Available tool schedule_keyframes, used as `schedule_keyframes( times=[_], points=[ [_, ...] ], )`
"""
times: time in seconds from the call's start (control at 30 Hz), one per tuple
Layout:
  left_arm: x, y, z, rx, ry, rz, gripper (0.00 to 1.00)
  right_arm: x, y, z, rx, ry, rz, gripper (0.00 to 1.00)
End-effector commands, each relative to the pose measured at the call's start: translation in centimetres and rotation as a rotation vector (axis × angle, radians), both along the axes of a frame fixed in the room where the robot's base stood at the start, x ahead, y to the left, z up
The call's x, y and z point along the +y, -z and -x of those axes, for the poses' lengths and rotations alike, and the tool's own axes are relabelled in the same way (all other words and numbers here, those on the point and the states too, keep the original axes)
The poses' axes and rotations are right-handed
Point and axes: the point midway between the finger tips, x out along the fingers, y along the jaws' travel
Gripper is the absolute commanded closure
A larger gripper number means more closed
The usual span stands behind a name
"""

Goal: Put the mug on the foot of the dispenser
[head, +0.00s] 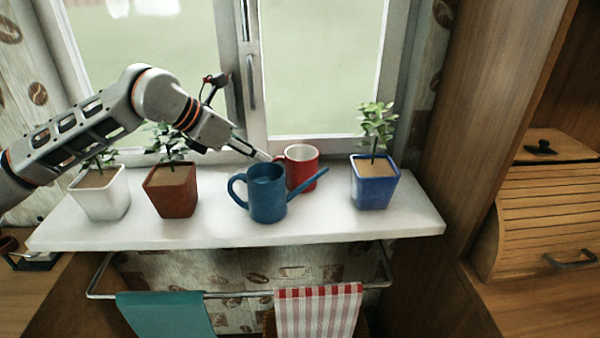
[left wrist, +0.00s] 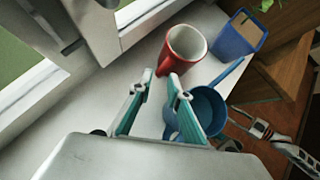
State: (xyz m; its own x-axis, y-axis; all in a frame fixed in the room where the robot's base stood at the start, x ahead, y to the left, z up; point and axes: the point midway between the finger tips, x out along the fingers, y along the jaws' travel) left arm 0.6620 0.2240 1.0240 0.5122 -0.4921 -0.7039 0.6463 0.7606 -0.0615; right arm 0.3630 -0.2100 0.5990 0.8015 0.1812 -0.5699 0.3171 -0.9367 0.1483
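The red mug (head: 302,168), white inside, stands upright on the windowsill, partly hidden behind the blue watering can. Its handle is on its left side. My left gripper (head: 262,157) reaches in from the left, its fingertips close to the handle. In the left wrist view the fingers of my left gripper (left wrist: 157,88) are apart, with the mug (left wrist: 183,52) standing just beyond them and its handle toward the gap. I cannot tell whether they touch it. No dispenser is in view.
The blue watering can (head: 266,195) stands in front of the mug, its spout pointing right. A blue plant pot (head: 376,185) is at right; brown (head: 171,190) and white (head: 101,195) pots are at left. The window frame is close behind. Towels hang below the sill (head: 330,228).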

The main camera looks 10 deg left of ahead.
Motion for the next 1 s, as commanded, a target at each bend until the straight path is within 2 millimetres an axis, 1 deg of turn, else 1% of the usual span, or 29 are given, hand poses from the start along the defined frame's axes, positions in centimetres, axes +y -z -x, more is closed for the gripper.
schedule_keyframes(
  times=[0.1, 0.27, 0.5, 0.57, 0.6, 1.0],
  points=[
    [-0.9, 1.6, -0.7, 0.006, 0.002, -0.001, 0.82, 0.1, 0.3, 0.3, 0.005, 0.000, 0.000, 0.60],
    [-1.9, 3.0, -1.8, 0.004, 0.000, 0.000, 0.82, 0.0, 0.6, 0.6, 0.012, 0.000, 0.001, 0.60],
    [-2.0, 3.0, -1.9, 0.002, -0.001, -0.001, 0.82, 0.0, 0.6, 0.7, 0.012, -0.001, 0.002, 0.60],
    [-2.0, 3.0, -1.9, 0.002, -0.001, -0.001, 0.98, 0.0, 0.6, 0.7, 0.012, 0.000, 0.001, 0.60],
    [-2.0, 3.0, -1.9, 0.002, -0.001, -0.001, 1.00, 0.0, 0.6, 0.7, 0.013, 0.000, 0.002, 0.60],
    [-2.0, 2.9, -2.0, 0.000, 0.000, 0.000, 1.00, -0.1, 0.6, 0.6, 0.013, 0.002, 0.003, 0.60]
  ],
)
